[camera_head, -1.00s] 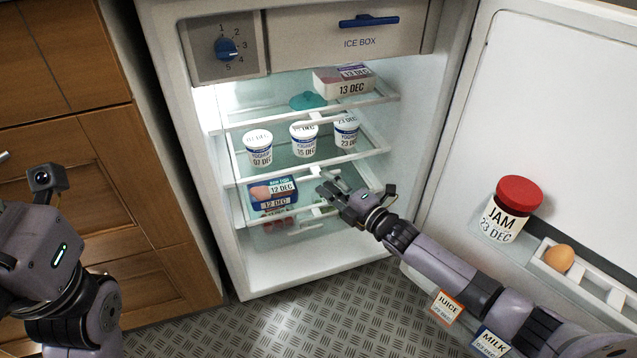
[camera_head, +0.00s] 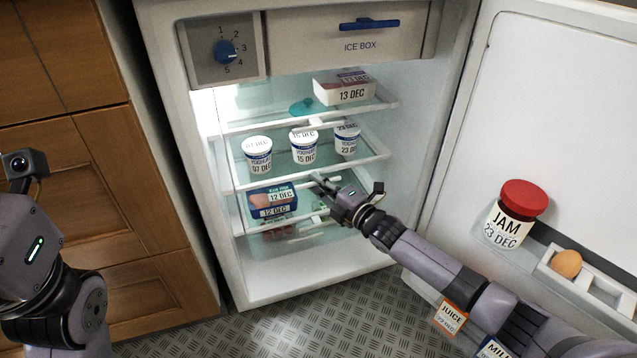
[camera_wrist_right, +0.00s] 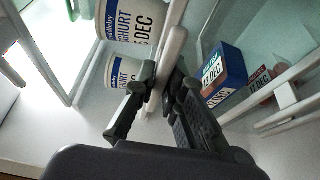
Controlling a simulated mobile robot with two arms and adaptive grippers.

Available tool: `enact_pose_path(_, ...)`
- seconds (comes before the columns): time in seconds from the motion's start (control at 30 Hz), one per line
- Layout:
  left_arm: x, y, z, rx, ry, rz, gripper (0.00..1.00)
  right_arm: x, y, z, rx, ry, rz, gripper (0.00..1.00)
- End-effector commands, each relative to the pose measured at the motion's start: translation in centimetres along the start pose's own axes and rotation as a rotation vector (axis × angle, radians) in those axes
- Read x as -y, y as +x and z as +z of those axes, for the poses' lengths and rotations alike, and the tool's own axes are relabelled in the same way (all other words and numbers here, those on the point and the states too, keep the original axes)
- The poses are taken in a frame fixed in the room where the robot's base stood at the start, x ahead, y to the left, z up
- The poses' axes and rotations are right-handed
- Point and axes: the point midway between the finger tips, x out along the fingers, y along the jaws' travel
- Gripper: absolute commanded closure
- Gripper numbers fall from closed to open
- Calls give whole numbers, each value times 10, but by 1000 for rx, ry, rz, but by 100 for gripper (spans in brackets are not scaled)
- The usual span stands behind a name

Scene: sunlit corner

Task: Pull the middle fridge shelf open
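The middle fridge shelf (camera_head: 352,163) is a glass shelf with a white front rail, carrying three yoghurt pots (camera_head: 304,148). My right gripper (camera_head: 320,181) is at the middle of that rail, just below the yoghurts. In the right wrist view, its fingers (camera_wrist_right: 162,78) close on either side of a white bar, the shelf's handle (camera_wrist_right: 172,48), with hardly any gap. The fingertips hide part of the handle in the head view. My left wrist shows at the left edge; its fingers are out of view.
An upper shelf holds a 13 DEC package (camera_head: 345,89). A lower shelf holds a blue box (camera_head: 272,200). The open fridge door (camera_head: 560,110) at the right carries a jam jar (camera_head: 515,213) and an egg (camera_head: 566,263). A wooden cabinet (camera_head: 120,180) stands left. The floor in front is clear.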

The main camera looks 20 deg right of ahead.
Motion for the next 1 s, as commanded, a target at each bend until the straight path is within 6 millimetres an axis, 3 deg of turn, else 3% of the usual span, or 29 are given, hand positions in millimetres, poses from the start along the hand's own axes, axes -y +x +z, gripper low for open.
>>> enact_pose_path(0.13, 0, 0, 0, 0, 0, 0, 100, 0, 0, 0, 0, 0, 0, 100)
enact_pose_path(0.8, 0, 0, 0, 1, 0, 0, 100, 0, 0, 0, 0, 1, -1, 100)
enact_pose_path(1.0, 2, 3, 3, 14, -1, -8, 100, -1, -9, -4, -1, 4, -3, 100)
